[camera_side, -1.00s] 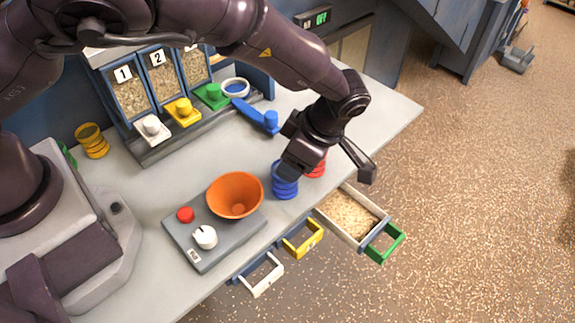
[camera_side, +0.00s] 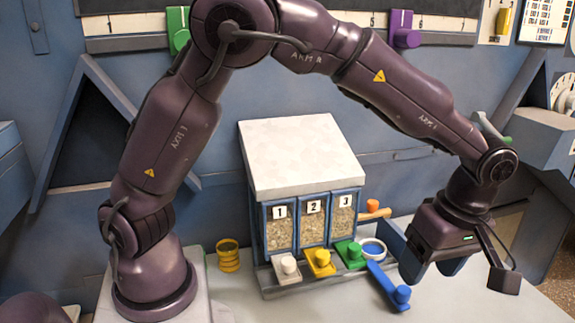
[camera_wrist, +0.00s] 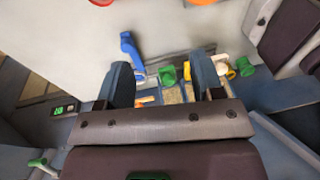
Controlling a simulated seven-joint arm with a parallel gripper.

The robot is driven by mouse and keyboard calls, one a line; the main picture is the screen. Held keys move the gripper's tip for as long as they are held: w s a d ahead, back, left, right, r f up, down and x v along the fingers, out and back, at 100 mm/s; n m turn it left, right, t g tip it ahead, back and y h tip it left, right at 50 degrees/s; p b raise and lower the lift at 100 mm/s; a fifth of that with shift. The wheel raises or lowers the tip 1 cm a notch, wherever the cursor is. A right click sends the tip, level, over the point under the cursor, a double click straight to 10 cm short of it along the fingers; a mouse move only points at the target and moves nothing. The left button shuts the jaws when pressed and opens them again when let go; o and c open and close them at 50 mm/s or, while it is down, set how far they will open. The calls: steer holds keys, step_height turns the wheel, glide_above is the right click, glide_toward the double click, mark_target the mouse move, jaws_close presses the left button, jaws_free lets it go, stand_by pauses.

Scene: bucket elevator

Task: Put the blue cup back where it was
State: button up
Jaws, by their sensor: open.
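The blue cup does not show in either view now. My gripper (camera_side: 456,280) hangs over the right part of the bench in the side view, fingers spread and pointing down. In the wrist view its two fingers (camera_wrist: 163,78) are apart with nothing held between them. A blue lever with a round knob (camera_side: 390,287) lies on the bench left of my gripper; it also shows in the wrist view (camera_wrist: 131,52). A white ring with a blue inside (camera_side: 373,248) sits at the lever's back end.
A dispenser with bins 1, 2 and 3 (camera_side: 311,222) stands at the back, with white (camera_side: 289,265), yellow (camera_side: 321,260) and green (camera_side: 352,254) knobs. A yellow cup or stack (camera_side: 228,256) stands left of it.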

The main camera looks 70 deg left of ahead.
steer(key=s+a+r+m+t, duration=0.3)
steer(key=s+a+r+m, duration=0.3)
steer(key=s+m, duration=0.3)
steer(key=s+a+r+m+t+h, duration=0.1)
steer(key=s+a+r+m+t, duration=0.3)
steer(key=s+a+r+m, duration=0.2)
steer(key=s+a+m, duration=0.2)
steer(key=s+m, duration=0.1)
steer(key=shift+s, duration=0.15)
stand_by(0.5)
